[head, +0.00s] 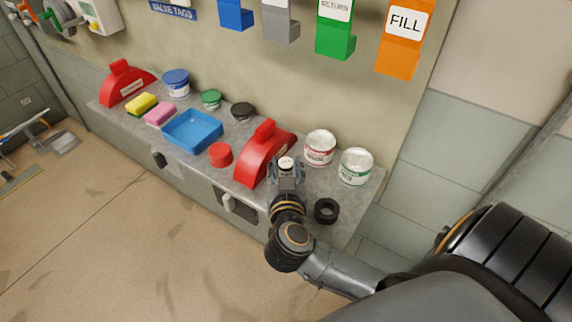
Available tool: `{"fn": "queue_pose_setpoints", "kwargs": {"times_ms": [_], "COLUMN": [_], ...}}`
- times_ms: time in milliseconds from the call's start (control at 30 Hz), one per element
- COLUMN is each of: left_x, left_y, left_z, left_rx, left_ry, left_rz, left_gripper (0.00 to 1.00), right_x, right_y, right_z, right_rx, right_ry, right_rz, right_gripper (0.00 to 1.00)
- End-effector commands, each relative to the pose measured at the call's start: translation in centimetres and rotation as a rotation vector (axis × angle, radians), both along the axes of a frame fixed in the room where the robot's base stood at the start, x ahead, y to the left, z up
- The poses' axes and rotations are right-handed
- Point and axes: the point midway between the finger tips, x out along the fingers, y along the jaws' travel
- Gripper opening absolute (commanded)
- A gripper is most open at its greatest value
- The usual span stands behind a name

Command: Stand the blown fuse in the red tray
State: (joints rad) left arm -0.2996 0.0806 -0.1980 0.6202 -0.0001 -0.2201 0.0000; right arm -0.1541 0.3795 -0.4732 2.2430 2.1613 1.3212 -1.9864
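My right gripper (286,172) is over the right part of the grey counter, just right of a red wedge-shaped cover. A small white cylinder with a dark mark (286,162) shows between its fingers. I cannot tell whether it is the blown fuse, or whether the fingers touch it. I see no red tray; the only tray in view is a blue one (208,142) left of the red cover. My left gripper is out of view.
The counter (311,182) holds red covers (262,158) (122,84), a red round piece (221,155), white cans (320,147) (356,166), a black ring (326,210), sponges (160,114) and lidded tubs (176,82). Coloured holders (336,35) hang above. The floor in front is open.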

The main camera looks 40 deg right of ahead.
Motion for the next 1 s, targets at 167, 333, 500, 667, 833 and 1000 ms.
{"fn": "queue_pose_setpoints", "kwargs": {"times_ms": [167, 333, 500, 667, 833, 1000], "left_x": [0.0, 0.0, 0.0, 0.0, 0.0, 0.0], "left_y": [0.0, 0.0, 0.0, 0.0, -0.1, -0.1], "left_z": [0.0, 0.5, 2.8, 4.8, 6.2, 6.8], "left_rx": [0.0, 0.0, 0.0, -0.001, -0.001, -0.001], "left_ry": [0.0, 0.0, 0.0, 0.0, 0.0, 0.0], "left_rz": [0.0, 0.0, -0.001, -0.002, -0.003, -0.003], "left_gripper": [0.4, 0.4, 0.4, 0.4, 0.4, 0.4], "right_x": [0.0, -0.4, -2.9, -5.9, -8.3, -9.6], "right_y": [0.0, 0.3, 1.9, 3.9, 5.5, 6.3], "right_z": [0.0, 0.6, 1.5, 2.2, 2.6, 2.8], "right_rx": [0.0, 0.002, 0.003, 0.002, 0.001, 0.001], "right_ry": [0.0, 0.003, 0.005, 0.007, 0.005, 0.002], "right_rz": [0.0, 0.0, 0.002, 0.002, 0.0, 0.0], "right_gripper": [0.39, 0.39, 0.39, 0.39, 0.39, 0.39]}}
